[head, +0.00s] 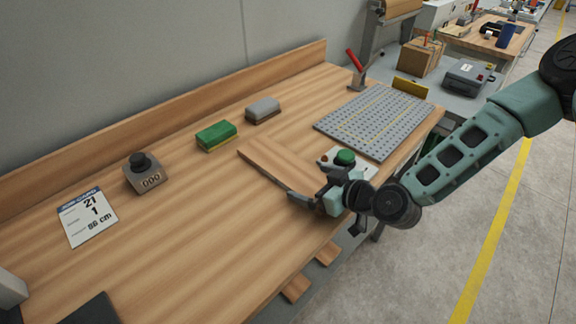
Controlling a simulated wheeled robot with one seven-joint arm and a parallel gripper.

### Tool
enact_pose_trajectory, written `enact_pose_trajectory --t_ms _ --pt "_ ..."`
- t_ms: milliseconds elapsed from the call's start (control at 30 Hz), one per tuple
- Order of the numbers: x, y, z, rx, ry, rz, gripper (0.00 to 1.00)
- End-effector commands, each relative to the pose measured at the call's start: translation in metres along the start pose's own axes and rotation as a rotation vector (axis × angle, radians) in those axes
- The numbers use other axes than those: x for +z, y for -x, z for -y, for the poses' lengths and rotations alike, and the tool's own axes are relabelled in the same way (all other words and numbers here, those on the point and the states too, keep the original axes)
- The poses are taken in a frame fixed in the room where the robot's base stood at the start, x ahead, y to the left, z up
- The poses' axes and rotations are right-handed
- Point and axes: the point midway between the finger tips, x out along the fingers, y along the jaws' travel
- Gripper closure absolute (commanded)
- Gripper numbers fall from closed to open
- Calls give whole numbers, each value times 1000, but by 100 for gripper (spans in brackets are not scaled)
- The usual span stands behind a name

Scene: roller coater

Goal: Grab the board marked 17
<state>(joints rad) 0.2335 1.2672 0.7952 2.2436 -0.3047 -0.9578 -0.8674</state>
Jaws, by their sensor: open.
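A flat wooden board (282,155) lies on the workbench in the middle, with a dark near edge. It is nearly the same colour as the bench top. I cannot read any number 17 on it. My gripper (311,192) is at the board's right end, low over the bench, with its fingers apart. I cannot tell whether the fingers touch the board or straddle its edge. The gripper hides part of that end. Two wooden ends (296,288) stick out below the bench's front edge, with no number visible.
A card (87,217) reads 21, 1, 86 cm. A counter with a black knob (145,175), a green-yellow sponge (216,135) and a grey block (263,110) stand behind. A green button (345,157) and a perforated grey plate (374,120) are close to my gripper.

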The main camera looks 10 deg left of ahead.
Motion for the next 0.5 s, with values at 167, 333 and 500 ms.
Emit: enact_pose_trajectory --t_ms 167,333,500 --pt "0 -9 0 1 -1 0 0" --pt "0 -9 0 1 0 0 0" --pt "0 -9 0 0 0 0 47"
